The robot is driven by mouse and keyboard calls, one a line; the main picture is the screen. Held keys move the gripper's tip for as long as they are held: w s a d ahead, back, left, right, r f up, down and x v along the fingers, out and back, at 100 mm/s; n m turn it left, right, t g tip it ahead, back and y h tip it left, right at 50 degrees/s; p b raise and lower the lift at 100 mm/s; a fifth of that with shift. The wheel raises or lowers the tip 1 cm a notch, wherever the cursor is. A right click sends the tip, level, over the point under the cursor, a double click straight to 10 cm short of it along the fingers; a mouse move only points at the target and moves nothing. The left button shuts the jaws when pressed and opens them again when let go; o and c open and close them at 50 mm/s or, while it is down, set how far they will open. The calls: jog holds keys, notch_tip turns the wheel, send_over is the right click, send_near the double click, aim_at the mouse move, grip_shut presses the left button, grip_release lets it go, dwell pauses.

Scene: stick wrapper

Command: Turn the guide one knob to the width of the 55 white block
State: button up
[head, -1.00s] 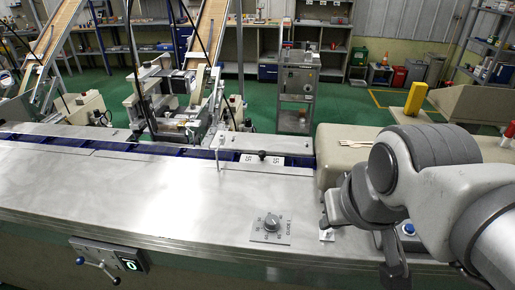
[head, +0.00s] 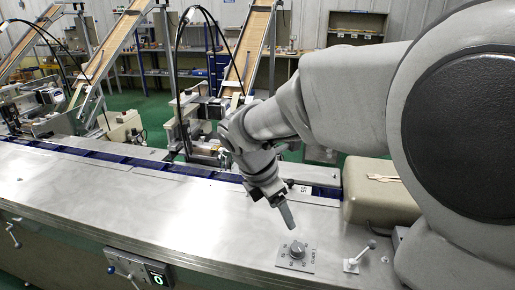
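The guide one knob (head: 297,248) is a grey round dial on a square plate with number marks around it, on the steel top at the lower middle right of the head view. The marks and pointer are too small to read surely. My gripper (head: 287,218) points down just above and behind the knob, apart from it. One dark finger shows clearly; the opening between the fingers is not visible. A white block (head: 304,189) with a number on it shows partly behind my gripper, near the blue channel. Any other white block is hidden by my arm.
A small lever (head: 359,257) stands right of the knob. A beige housing (head: 382,197) with a wooden piece on it is at the right. The steel top (head: 150,210) is clear to the left.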

jog(key=b, duration=0.2)
send_near(297, 247)
jog(key=shift+n, duration=0.3)
jog(key=x, duration=0.8)
jog(key=shift+f, duration=0.3)
grip_shut()
